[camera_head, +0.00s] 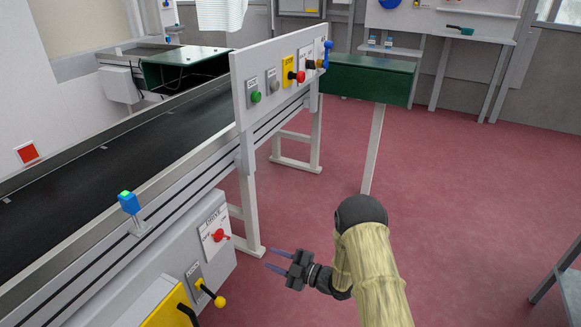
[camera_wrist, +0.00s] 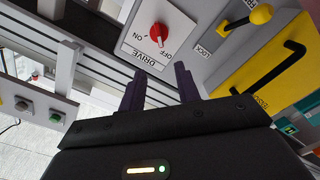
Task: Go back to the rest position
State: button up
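My gripper (camera_head: 277,259) is at the end of my arm in the lower middle of the head view, open, with its two purple fingers apart and nothing between them. In the wrist view the gripper (camera_wrist: 161,88) shows the same gap. The fingers point toward the grey drive box, near its red DRIVE knob (camera_head: 218,235), and look apart from it. The red knob also shows in the wrist view (camera_wrist: 158,33), just beyond the fingertips. A yellow-knobbed lever (camera_head: 219,301) sits lower on the same box.
A conveyor with a black belt (camera_head: 110,160) runs along the left. Its button panel (camera_head: 281,80) carries green, grey and red controls. A blue sensor (camera_head: 129,203) stands on the near rail. The red floor (camera_head: 460,180) to the right is mostly clear.

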jog(key=w+d+r+m+t+h+p, duration=0.2)
jog(key=d+r+m+h+p, duration=0.1)
jog(key=d+r+m+h, duration=1.15)
jog(key=s+d+r+m+g+h+p, duration=0.1)
jog(key=s+d+r+m+g, duration=0.15)
jog(key=s, duration=0.55)
jog(key=s+d+r+m+g+p, duration=0.1)
jog(key=s+d+r+m+g, duration=0.15)
jog(key=s, duration=0.55)
jog(key=s+d+r+m+g+h+p, duration=0.1)
jog(key=s+d+r+m, duration=0.2)
jog(key=s, duration=0.5)
notch_tip(320, 180, up, 37)
jog(key=p, duration=3.7)
jog(key=shift+s+d+r+p, duration=0.2)
jog(key=shift+d+p, duration=0.15)
jog(key=shift+p, duration=0.05)
